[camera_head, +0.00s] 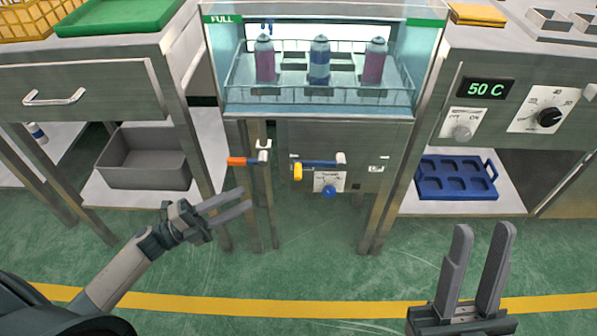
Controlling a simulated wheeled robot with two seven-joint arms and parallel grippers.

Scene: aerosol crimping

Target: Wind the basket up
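The wire basket (392,96) sits in the glass-fronted tank at the centre and holds three spray cans: pink (265,62), blue-and-white (319,62) and pink (375,62). Below the tank, an orange-handled lever (241,161) is at the left leg. A blue bar with a yellow knob (297,172) is on the front panel, possibly a crank. My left gripper (247,198) is open and empty, below the orange handle and left of the yellow knob. My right gripper (484,227) is open and empty, pointing up at the lower right.
A blue dial (328,190) is under the bar. The left bench has a drawer handle (55,97) and a grey bin (144,158) below. The right bench has a 50 C display (486,88), a black knob (549,117) and a blue tray (455,178) below. The floor between is clear.

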